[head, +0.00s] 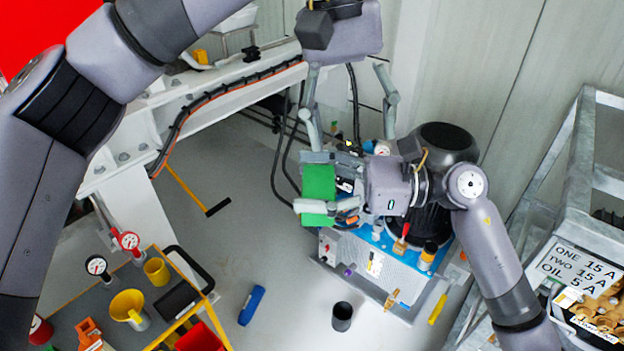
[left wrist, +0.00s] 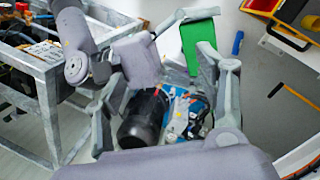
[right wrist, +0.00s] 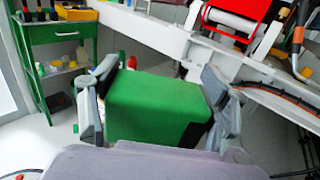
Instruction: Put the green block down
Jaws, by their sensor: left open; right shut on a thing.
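The green block (head: 319,188) is held in the air above the pump unit with the blue top (head: 377,238) in the head view. My right gripper (head: 315,182) comes in from the right and is shut on the block. In the right wrist view the block (right wrist: 155,108) sits between both fingers. My left gripper (head: 352,140) is open and empty, pointing down close behind the right gripper. In the left wrist view the block (left wrist: 198,42) shows near the tip of its right finger; I cannot tell whether they touch.
A dark motor (head: 445,150) stands by the pump unit. A metal frame (head: 570,165) stands at right. Bare floor (head: 235,240) lies between cart and pump, with a blue object (head: 251,305) on it.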

